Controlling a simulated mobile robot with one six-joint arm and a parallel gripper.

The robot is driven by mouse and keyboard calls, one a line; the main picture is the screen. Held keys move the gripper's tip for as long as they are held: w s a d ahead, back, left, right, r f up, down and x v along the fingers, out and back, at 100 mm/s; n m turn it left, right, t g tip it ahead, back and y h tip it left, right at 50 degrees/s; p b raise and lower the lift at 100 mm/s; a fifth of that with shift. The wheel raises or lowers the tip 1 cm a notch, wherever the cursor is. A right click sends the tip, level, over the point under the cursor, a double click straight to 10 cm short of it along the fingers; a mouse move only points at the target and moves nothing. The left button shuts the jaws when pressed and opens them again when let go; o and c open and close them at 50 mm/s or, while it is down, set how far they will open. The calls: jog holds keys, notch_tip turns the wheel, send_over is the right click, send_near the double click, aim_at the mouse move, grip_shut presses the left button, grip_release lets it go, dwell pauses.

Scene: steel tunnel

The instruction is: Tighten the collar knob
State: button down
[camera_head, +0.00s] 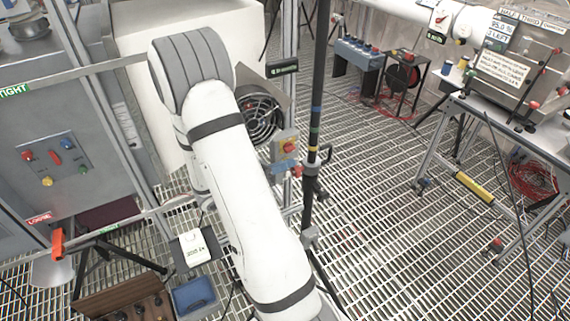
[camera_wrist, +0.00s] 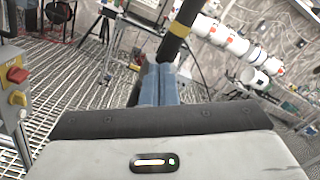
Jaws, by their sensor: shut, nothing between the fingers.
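A black upright pole (camera_head: 317,85) with coloured bands stands right of my white arm in the head view. A dark collar (camera_head: 312,168) with a side knob (camera_head: 321,192) sits on it below the bands. Which way the knob is turned cannot be told. In the wrist view, my gripper (camera_wrist: 160,72) has its blue fingers together with nothing between them. The black pole (camera_wrist: 183,18) with a yellow band passes just beyond the fingertips; contact cannot be told. No collar knob can be made out there.
A switch box (camera_head: 285,147) with a red button is close to the pole's left. A grey panel (camera_head: 55,150) with TIGHT and LOOSE labels stands at left. A bench (camera_head: 450,130) is at right. Open grating floor (camera_head: 390,210) lies between pole and bench.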

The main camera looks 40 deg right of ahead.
jog(key=shift+r, duration=0.1)
jog(key=p+v, duration=0.1)
jog(key=v, duration=0.5)
jog(key=shift+r, duration=0.25)
dwell(0.6)
